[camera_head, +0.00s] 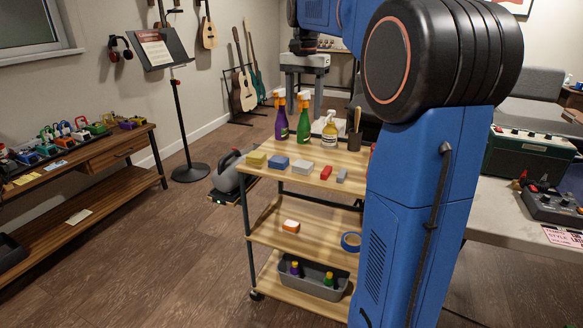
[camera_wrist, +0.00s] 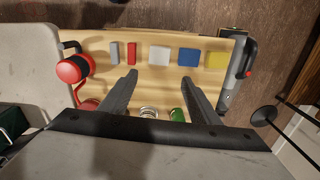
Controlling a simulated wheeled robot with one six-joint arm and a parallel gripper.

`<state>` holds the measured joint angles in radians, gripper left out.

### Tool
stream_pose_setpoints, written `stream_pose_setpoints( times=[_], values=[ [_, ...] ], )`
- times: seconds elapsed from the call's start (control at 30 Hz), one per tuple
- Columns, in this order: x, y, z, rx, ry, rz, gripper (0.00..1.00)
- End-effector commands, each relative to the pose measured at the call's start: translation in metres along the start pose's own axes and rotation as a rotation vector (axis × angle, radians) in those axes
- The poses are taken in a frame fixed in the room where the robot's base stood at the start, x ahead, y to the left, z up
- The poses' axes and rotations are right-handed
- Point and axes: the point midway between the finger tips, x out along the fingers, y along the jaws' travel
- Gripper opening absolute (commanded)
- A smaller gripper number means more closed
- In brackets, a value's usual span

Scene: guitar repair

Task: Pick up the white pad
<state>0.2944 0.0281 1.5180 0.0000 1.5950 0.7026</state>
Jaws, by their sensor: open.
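The white pad (camera_head: 303,167) lies flat on the wooden top of the cart (camera_head: 262,172), between a blue pad (camera_head: 279,162) and a red block (camera_head: 326,172). In the wrist view the white pad (camera_wrist: 160,54) sits near the upper middle, with the red block on its left and the blue pad on its right. My gripper (camera_wrist: 160,77) is open and empty above the cart top. In the picture its fingertips lie just below the pad, one to each side. No contact shows.
A yellow pad (camera_head: 256,159) and a grey block (camera_head: 342,175) lie in the same row. A red round item (camera_wrist: 73,69) is at the cart's left in the wrist view.

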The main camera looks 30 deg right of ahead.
Motion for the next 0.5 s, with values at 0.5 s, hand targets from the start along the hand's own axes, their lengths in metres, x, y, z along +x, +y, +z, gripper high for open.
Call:
stream_pose_setpoints(
  times=[0.5],
  values=[
    [0.086,0.001,0.001,-0.001,-0.003,0.002,0.56]
  ],
)
